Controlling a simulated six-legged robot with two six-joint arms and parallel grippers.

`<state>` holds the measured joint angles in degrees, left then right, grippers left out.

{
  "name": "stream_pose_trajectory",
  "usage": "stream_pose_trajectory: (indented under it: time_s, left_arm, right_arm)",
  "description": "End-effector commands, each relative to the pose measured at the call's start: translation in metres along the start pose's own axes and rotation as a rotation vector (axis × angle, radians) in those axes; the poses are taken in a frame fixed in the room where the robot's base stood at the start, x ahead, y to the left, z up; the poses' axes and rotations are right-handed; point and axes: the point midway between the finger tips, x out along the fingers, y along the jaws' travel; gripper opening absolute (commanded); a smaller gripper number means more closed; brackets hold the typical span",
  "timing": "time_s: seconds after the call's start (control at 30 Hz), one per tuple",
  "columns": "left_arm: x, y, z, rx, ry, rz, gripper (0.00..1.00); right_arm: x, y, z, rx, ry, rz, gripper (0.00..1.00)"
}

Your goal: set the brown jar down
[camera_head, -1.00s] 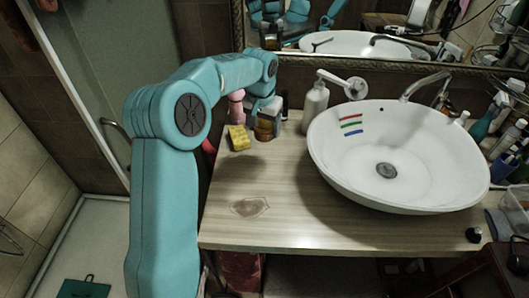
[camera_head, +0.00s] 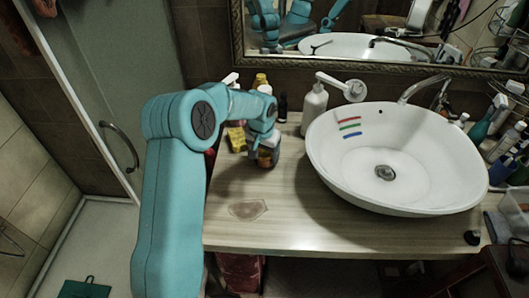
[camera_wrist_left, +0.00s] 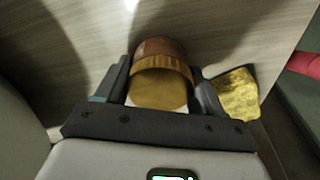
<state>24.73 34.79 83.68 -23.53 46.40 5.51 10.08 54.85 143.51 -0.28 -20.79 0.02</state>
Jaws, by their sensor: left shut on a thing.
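The brown jar (camera_head: 268,157) has a brown body and a yellow-gold band. In the head view it is over the left part of the wooden counter (camera_head: 290,228), left of the basin. My left gripper (camera_head: 262,148) is shut on it, and my arm hides part of the jar. In the left wrist view the jar (camera_wrist_left: 161,82) sits between the two dark fingers of the gripper (camera_wrist_left: 162,88). I cannot tell whether its base touches the counter. My right gripper is not in view.
A yellow sponge (camera_head: 237,138) lies left of the jar. Yellow and white bottles (camera_head: 262,82) stand behind my arm. The counter in front, around a stain (camera_head: 248,209), is clear.

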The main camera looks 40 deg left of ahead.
Motion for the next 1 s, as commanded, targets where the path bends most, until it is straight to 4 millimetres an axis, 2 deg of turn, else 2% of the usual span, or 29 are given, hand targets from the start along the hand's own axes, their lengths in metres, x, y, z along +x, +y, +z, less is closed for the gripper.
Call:
stream_pose_trajectory:
  time_s: [0.03, 0.07, 0.1, 0.13, 0.37, 0.53, 0.9, 1.0]
  left_arm:
    - [0.003, 0.000, 0.000, 0.000, 0.001, 0.000, 0.32]
    - [0.002, 0.000, 0.000, 0.000, 0.000, 0.000, 0.78]
    - [0.002, 0.000, 0.000, 0.000, 0.000, 0.000, 0.91]
    - [0.002, 0.000, 0.000, 0.000, 0.000, 0.000, 0.93]
    - [0.001, 0.000, 0.000, 0.000, 0.000, 0.000, 0.93]
    - [-0.010, 0.000, -0.001, 0.000, 0.002, -0.001, 0.93]
    - [-0.092, 0.000, -0.001, 0.000, 0.004, 0.000, 0.93]
    - [-0.108, 0.000, -0.001, 0.000, 0.003, 0.000, 0.93]
  right_arm:
    - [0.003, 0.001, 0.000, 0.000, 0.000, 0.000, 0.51]
    - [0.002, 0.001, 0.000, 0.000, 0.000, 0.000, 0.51]
    - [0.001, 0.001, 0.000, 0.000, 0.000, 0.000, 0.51]
    - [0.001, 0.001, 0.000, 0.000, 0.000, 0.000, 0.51]
    - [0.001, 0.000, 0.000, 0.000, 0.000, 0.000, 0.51]
    - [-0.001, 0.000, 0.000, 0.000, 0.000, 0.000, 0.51]
    - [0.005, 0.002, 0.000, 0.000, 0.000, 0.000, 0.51]
    - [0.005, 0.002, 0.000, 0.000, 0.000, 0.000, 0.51]
